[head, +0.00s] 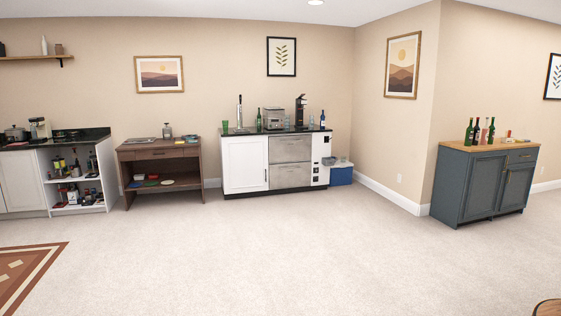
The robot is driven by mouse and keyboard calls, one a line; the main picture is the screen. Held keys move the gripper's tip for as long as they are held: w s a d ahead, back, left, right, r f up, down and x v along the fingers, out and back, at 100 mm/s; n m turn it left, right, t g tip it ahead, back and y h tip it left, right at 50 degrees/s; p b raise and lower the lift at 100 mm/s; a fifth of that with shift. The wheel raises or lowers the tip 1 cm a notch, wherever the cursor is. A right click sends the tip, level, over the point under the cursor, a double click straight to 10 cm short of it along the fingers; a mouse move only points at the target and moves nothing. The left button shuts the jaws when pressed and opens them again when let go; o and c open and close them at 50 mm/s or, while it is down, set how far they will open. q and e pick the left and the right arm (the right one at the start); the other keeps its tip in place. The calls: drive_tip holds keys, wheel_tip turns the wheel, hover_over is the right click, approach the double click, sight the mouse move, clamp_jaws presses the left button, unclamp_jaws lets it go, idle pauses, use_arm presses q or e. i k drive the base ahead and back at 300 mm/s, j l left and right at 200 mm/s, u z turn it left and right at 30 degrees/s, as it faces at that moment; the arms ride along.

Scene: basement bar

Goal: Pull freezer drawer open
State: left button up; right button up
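A white bar cabinet (245,165) with a dark top stands against the back wall, near the middle of the head view. Two stacked grey metal drawer fronts are set into it: an upper drawer (290,149) and a lower drawer (290,176). Both look shut. I cannot tell from here which of them is the freezer drawer. The cabinet is across the room from me. Neither of my grippers shows in the head view.
Open carpet (270,250) lies between me and the cabinet. A wooden side table (160,153) stands left of it, a blue cooler (341,174) right of it. A dark blue cabinet (484,185) is at right, a patterned rug (25,275) at left. A round wooden edge (549,308) shows bottom right.

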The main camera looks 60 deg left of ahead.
sight(293, 174)
drive_tip(key=u, duration=1.45)
